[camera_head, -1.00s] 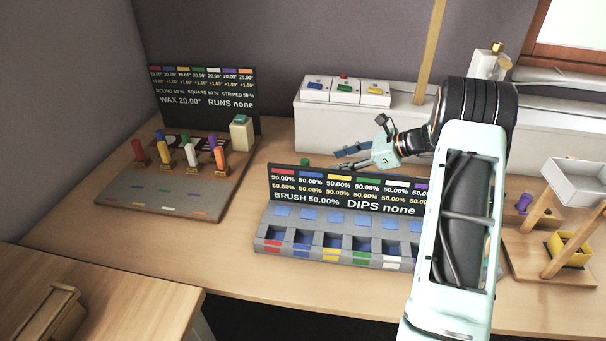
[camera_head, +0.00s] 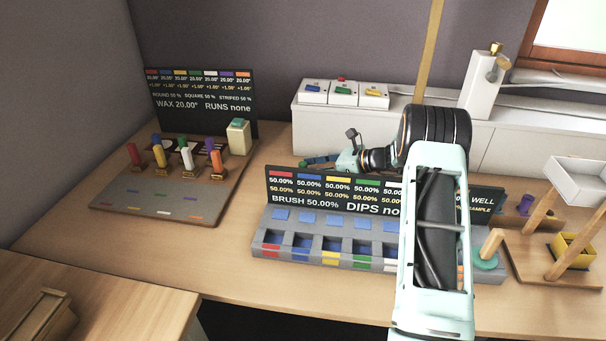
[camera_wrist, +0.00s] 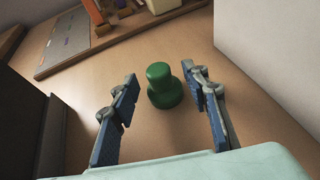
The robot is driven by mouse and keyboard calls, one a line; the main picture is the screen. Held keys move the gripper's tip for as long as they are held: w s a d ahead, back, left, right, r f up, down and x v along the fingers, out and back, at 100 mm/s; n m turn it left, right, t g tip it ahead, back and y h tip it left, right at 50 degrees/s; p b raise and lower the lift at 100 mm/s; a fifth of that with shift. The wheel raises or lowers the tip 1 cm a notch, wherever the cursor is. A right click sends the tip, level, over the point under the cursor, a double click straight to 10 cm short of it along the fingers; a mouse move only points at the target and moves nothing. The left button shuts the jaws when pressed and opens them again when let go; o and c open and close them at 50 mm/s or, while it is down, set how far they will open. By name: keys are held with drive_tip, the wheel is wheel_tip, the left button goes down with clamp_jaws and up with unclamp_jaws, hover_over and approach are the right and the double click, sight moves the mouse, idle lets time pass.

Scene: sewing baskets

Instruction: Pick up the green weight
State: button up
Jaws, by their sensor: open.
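The green weight (camera_wrist: 164,88) stands upright on the wooden table, a short round body with a knob on top. In the wrist view it sits between the fingertips of my gripper (camera_wrist: 160,80), nearer the right finger, with a gap on both sides. My gripper is open and its blue-padded fingers are empty. In the head view my gripper (camera_head: 322,160) is low behind the dark display board, pointing left. There the weight (camera_head: 306,163) is mostly hidden by the fingers.
The dark display board (camera_head: 335,190) with its grey compartment tray stands in front of my gripper. A long white box (camera_head: 300,125) runs behind it and rises at the right in the wrist view. A board with coloured pegs (camera_head: 150,205) lies to the left.

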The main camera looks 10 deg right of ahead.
drive_tip(key=shift+x, duration=1.05)
clamp_jaws()
